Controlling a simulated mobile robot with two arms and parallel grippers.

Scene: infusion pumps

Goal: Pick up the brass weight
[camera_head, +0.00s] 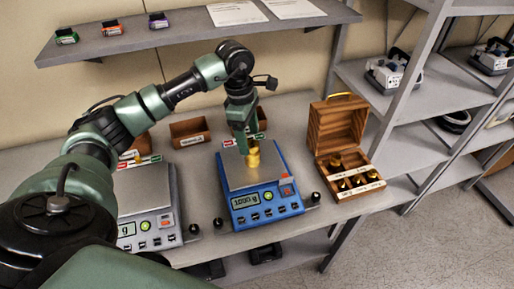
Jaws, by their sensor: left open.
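The brass weight (253,161) stands on the steel pan of the blue scale (266,207) in the head view. My left gripper (249,145) comes down from above and is at the top of the weight, fingers pointing down. Its jaws are open. The fingers cover the upper part of the weight, and I cannot tell whether they touch it. The blue scale's display is lit, but its digits are too small to read surely. My right gripper is not in view.
An open wooden case (342,138) with several brass weights stands right of the blue scale. A grey scale (146,205) is on the left. Small brown boxes (190,131) stand behind. A shelf (190,37) hangs above the bench. Small dark knobs (218,223) sit near the front edge.

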